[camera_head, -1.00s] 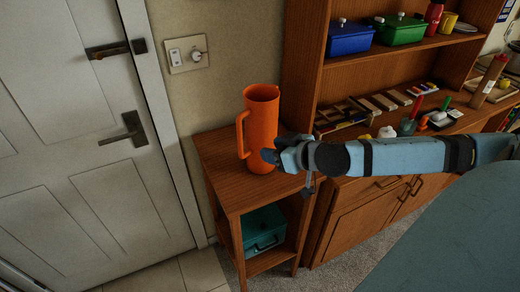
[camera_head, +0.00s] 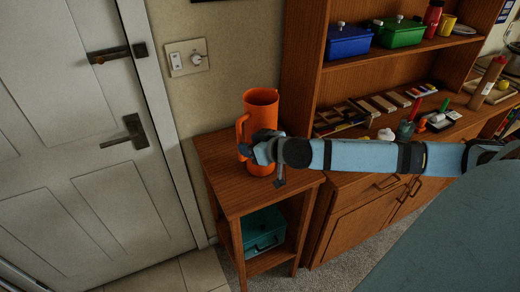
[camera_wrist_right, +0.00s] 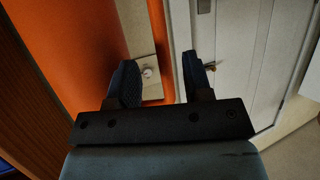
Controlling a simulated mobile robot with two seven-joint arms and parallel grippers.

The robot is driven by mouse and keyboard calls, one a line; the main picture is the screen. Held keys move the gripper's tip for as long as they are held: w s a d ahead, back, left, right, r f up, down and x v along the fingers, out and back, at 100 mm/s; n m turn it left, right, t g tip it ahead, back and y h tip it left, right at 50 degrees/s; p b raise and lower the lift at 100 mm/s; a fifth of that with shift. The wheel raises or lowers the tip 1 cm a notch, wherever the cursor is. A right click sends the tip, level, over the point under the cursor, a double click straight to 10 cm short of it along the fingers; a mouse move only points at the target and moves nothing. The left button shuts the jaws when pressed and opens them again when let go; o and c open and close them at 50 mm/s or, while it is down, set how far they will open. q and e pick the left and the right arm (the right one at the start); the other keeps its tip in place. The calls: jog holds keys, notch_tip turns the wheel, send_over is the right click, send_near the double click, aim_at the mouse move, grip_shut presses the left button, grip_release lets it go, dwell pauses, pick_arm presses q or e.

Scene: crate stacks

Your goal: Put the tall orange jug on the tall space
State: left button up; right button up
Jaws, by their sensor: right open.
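The tall orange jug (camera_head: 261,108) stands upright on top of a small wooden side table (camera_head: 222,165). Its handle is on the left. My right gripper (camera_head: 247,150) is open and empty, in front of the jug's lower part, near the handle's lower end. It hides part of the jug. My left gripper is out of view.
Blue (camera_head: 348,41) and green boxes (camera_head: 398,31), a red bottle (camera_head: 432,14) and a yellow cup (camera_head: 446,25) fill the upper shelf. Several small items crowd the counter. A teal box (camera_head: 263,229) sits on the table's lower shelf. A door (camera_head: 85,190) stands left.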

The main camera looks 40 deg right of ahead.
aim_at(241, 157)
jog(key=p+x, duration=0.1)
jog(key=x, duration=0.4)
jog(key=shift+a, duration=0.1)
jog(key=shift+s, duration=0.1)
grip_shut()
dwell(1.1)
